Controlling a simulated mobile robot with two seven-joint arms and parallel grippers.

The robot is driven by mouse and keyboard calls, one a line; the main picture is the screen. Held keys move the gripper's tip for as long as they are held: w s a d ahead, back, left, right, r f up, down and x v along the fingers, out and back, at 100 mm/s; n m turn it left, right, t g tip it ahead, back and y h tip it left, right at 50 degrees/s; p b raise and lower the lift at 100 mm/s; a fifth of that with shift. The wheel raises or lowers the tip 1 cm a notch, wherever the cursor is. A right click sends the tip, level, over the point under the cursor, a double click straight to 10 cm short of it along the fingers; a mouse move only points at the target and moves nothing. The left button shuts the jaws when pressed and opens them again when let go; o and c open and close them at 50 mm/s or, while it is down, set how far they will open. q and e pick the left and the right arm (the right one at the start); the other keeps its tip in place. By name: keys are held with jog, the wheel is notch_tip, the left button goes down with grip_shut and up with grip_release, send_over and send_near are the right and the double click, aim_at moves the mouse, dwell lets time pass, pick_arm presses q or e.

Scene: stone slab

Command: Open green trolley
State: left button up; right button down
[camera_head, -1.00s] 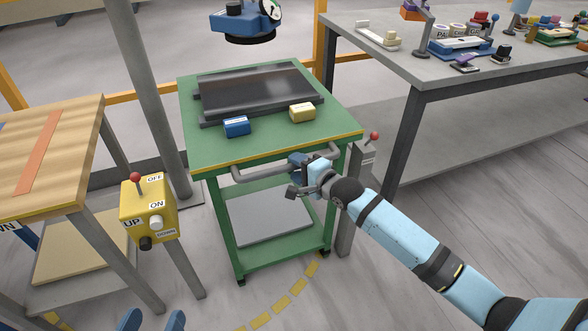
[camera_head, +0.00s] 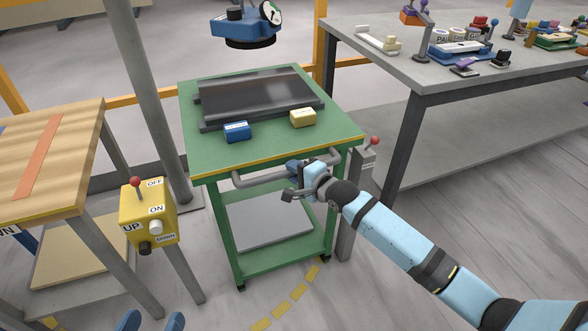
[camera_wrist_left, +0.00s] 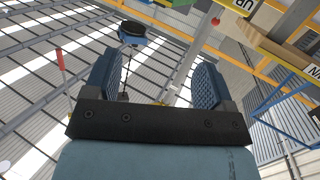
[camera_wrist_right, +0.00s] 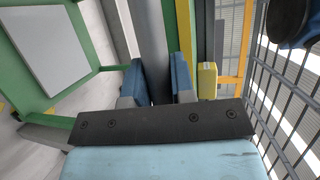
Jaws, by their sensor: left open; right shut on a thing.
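The green trolley (camera_head: 200,155) stands in the middle of the head view, with a grey tubular handle (camera_head: 262,178) along its near edge. My right gripper (camera_head: 298,170) is at the right part of this handle. In the right wrist view the right gripper (camera_wrist_right: 160,85) has its blue fingers on either side of the grey handle bar (camera_wrist_right: 152,40) and is shut on it. My left gripper (camera_head: 152,321) shows only its blue fingertips at the bottom edge of the head view. In the left wrist view the left gripper (camera_wrist_left: 157,85) is open, with nothing between its fingers.
A dark plate (camera_head: 258,92), a blue block (camera_head: 237,132) and a yellow block (camera_head: 303,118) lie on the trolley. A yellow control box (camera_head: 135,215) and wooden table (camera_head: 75,130) stand left. A lever post (camera_head: 366,168) and grey workbench (camera_head: 405,78) stand right.

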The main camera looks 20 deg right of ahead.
pick_arm(q)
jog(key=s+a+f+g+y+p, duration=0.2)
jog(key=s+a+g+y+p, duration=0.1)
jog(key=p, duration=1.3)
jog(key=shift+s+a+f+n+g, duration=0.2)
jog(key=shift+a+f+n+g, duration=0.1)
jog(key=shift+a+g, duration=0.5)
pick_arm(e)
jog(key=s+d, duration=0.1)
jog(key=s, duration=2.7)
jog(key=shift+s, duration=0.4)
pick_arm(q)
jog(key=shift+w+d+r, duration=0.1)
jog(key=shift+d+r, duration=0.05)
jog(key=shift+d, duration=0.05)
jog(key=shift+r, duration=0.15)
pick_arm(e)
jog(key=c, duration=1)
grip_release()
jog(key=v, duration=0.7)
jog(key=shift+s+d, duration=0.1)
jog(key=shift+s, duration=0.1)
